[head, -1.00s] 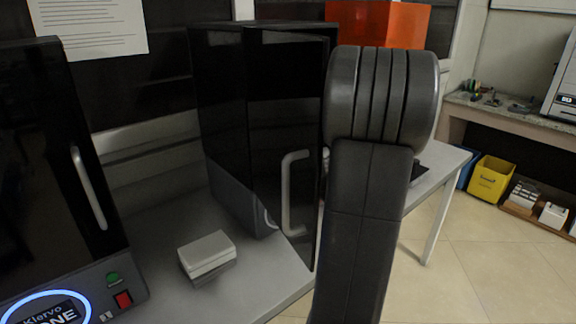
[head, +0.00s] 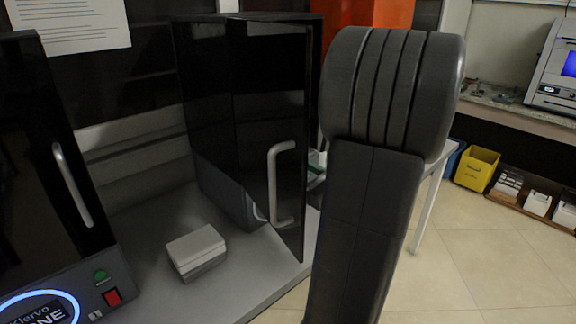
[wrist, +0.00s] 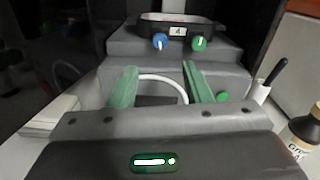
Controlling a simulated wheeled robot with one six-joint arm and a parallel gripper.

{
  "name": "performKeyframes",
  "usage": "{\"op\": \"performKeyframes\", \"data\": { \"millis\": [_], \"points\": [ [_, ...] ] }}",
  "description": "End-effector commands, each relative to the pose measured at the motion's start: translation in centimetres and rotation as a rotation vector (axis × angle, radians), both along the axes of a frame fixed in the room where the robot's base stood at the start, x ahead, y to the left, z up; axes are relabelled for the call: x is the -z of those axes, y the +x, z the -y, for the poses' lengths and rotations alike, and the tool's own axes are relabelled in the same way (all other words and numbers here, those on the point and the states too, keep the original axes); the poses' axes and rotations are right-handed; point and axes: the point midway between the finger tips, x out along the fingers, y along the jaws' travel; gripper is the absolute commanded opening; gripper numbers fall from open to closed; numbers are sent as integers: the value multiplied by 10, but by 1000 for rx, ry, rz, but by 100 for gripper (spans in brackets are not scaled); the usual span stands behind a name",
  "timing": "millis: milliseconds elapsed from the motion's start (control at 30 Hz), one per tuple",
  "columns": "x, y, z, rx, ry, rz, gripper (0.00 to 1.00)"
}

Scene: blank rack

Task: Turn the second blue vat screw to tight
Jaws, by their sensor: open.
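In the wrist view a blue screw (wrist: 160,42) sits on the front of the vat (wrist: 178,20), left of a label reading 4. A green screw (wrist: 198,43) sits right of the label. Each bears a pale mark, the blue one's too small to read surely. Only one blue screw shows. My gripper (wrist: 158,80) is open and empty, its two green fingers apart, pointing toward the grey printer base (wrist: 120,45) and short of the screws. In the head view the vat and my gripper are hidden, partly by my arm and the door.
The printer's dark door (head: 272,130) with a pale handle appears swung open. Another closed black machine (head: 50,160) stands left. A white box (head: 196,248) lies on the grey table between them. In the wrist view a dark bottle (wrist: 302,132) stands at right, near a black-handled tool (wrist: 270,80).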

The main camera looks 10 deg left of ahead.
Motion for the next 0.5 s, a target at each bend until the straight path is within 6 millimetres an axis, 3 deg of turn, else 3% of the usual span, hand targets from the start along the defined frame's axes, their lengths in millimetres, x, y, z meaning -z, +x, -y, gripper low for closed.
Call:
{"op": "performKeyframes", "data": {
  "millis": [200,500],
  "points": [
    [0,-17,22,2,0,0,44],
    [0,-23,28,-1,1,-1,44]
  ]
}}
